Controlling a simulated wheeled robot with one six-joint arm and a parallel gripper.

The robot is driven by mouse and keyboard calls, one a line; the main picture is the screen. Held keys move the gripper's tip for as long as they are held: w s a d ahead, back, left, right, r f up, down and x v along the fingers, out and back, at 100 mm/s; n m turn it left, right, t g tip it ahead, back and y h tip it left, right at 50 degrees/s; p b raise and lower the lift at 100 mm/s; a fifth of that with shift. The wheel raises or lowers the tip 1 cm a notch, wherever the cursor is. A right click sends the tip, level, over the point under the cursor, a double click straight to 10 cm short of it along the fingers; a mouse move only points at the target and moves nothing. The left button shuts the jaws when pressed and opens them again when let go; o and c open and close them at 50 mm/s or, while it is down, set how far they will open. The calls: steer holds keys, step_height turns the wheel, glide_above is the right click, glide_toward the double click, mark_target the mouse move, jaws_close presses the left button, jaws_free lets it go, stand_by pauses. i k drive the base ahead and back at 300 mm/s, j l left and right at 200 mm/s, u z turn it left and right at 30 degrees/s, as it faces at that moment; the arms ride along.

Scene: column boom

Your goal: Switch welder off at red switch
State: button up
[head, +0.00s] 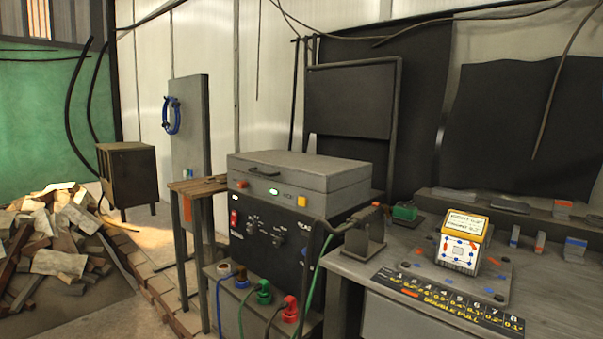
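The welder (262,262) is a dark box with a grey lidded case (300,172) on top, in the middle of the head view. A small red switch (234,219) sits at the upper left of its dark front panel. Whether the switch is up or down is too small to tell. Several dark knobs are right of the switch. My gripper is not in view.
Cables run from coloured plugs (263,291) below the panel. A grey workbench (375,268) with a yellow-topped device (463,242) stands at right. A narrow wooden-topped stand (200,186) is left of the welder. A rubble pile (60,245) lies far left. Cables hang overhead.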

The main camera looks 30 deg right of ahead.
mark_target(234, 217)
steer(key=i+j+z, duration=0.1)
steer(key=i+z, duration=0.3)
steer(key=i+j+z, duration=0.15)
steer(key=z, duration=0.25)
steer(key=i+j+z, duration=0.35)
steer(key=i+j, duration=0.3)
steer(key=i+j+z, duration=0.1)
steer(key=i+j, duration=0.15)
steer(key=j, duration=0.15)
steer(key=i+j+z, duration=0.1)
steer(key=i+j, duration=0.45)
steer(key=j, duration=0.2)
steer(key=i+j+z, duration=0.1)
steer(key=i+j, duration=0.15)
steer(key=j, duration=0.15)
steer(key=i+j, duration=0.25)
steer(key=j, duration=0.2)
steer(key=l+z, duration=0.05)
